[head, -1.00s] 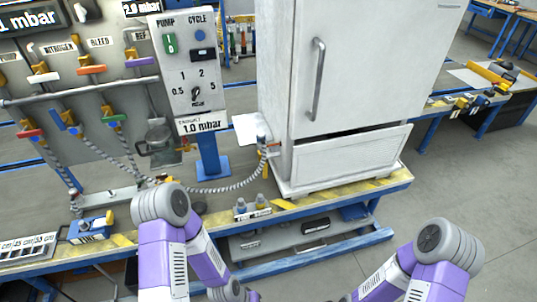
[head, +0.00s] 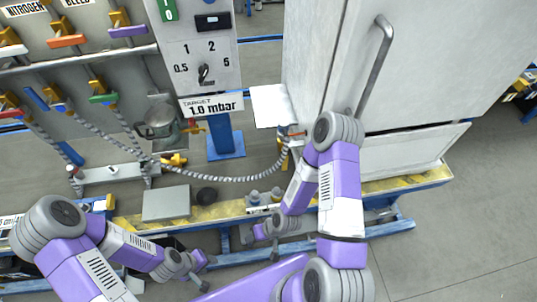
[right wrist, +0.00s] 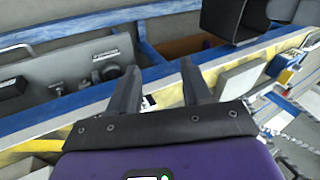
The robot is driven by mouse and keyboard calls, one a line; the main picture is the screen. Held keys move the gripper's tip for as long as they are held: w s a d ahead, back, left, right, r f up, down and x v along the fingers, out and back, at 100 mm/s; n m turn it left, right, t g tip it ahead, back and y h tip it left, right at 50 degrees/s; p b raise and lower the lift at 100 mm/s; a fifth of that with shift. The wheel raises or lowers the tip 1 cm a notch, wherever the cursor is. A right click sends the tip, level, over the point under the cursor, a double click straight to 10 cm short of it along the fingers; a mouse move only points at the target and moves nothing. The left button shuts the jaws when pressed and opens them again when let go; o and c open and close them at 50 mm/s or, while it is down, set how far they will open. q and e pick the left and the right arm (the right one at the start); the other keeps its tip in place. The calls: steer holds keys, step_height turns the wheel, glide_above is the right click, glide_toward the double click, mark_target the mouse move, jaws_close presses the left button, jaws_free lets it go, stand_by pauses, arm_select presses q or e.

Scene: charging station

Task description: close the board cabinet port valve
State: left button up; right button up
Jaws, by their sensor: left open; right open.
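The white board cabinet (head: 300,65) stands on the bench at the right of the head view. Its port valve (head: 297,134), with a small orange handle, is at the cabinet's lower left side, where the ribbed hose (head: 235,179) ends. My right arm passes close in front of it, and the handle's exact angle is too small to tell. My right gripper (head: 248,236) is low by the bench's front edge, below the valve; in the right wrist view its fingers (right wrist: 160,66) are apart and empty. My left gripper (head: 204,270) is open and empty in front of the bench, away from the valve.
The control post (head: 205,60) and the gas panel with several coloured valve handles stand at the left. A grey flat block (head: 166,203) and a dark round knob (head: 206,195) lie on the bench near its striped edge. Free floor (head: 440,260) is at the right.

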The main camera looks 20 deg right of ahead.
steer(key=w+n+t, duration=0.1)
steer(key=w+t, duration=0.3)
steer(key=m+t+h, duration=0.2)
steer(key=t+h, duration=0.7)
steer(key=t, duration=0.2)
glide_toward(285, 163)
steer(key=a+x, duration=0.1)
steer(key=x, duration=0.2)
steer(key=shift+w+d+f+b, duration=0.15)
steer(key=shift+w+d+b, duration=0.35)
steer(key=shift+d, duration=0.2)
steer(key=b+x, duration=0.1)
steer(key=x, duration=0.5)
steer(key=shift+w, duration=0.25)
jaws_close()
